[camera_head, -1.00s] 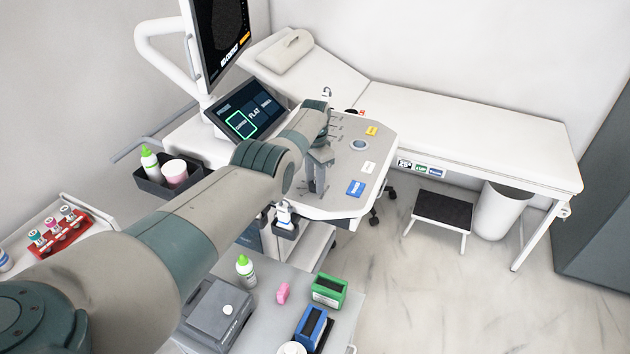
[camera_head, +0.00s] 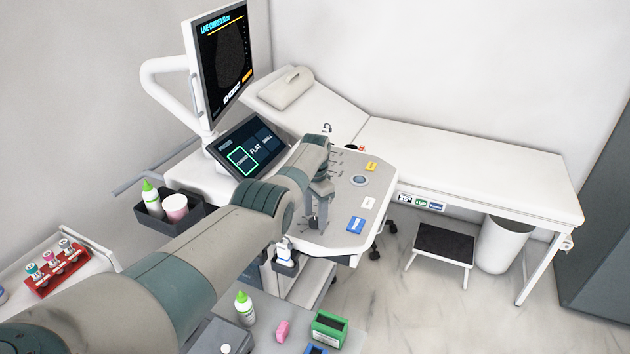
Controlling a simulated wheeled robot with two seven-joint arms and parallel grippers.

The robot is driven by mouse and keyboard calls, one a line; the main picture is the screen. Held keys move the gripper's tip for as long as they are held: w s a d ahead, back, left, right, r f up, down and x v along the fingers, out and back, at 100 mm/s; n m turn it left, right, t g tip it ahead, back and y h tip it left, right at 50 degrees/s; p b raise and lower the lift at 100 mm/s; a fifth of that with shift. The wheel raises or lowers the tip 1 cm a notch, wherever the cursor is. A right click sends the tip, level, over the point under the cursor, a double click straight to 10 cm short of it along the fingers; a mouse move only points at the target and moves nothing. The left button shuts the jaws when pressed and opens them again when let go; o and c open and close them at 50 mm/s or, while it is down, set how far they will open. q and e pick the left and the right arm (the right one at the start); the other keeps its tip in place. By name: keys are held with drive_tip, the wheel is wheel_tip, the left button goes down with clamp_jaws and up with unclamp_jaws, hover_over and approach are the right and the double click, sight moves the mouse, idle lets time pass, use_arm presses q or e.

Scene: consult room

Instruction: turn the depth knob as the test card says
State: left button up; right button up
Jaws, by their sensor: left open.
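My left gripper (camera_head: 316,213) points down over the left part of the ultrasound console's grey control panel (camera_head: 340,205), its jaws open with nothing seen between them. I cannot make out the depth knob; my gripper and arm cover that part of the panel. A round control (camera_head: 359,180) shows right of the gripper. A yellow card (camera_head: 371,166), a white card (camera_head: 368,203) and a blue card (camera_head: 355,225) lie on the panel's right side; their print is too small to read, and I cannot tell which is the test card. My right gripper is out of view.
A monitor (camera_head: 222,60) and a tilted touchscreen (camera_head: 262,140) with a green-framed tile stand behind my arm. A bottle basket (camera_head: 150,220) hangs at the console's left. An exam bed (camera_head: 470,160), a step stool (camera_head: 443,242) and a white bin (camera_head: 505,245) are right.

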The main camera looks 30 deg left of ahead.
sight(315, 220)
use_arm(q)
wheel_tip(315, 220, up, 5)
drive_tip(key=shift+f+p, duration=0.1)
drive_tip(key=shift+p, duration=0.25)
wheel_tip(315, 220, up, 12)
drive_tip(key=b, duration=0.3)
drive_tip(key=shift+f, duration=0.15)
drive_tip(key=shift+s+f, duration=0.1)
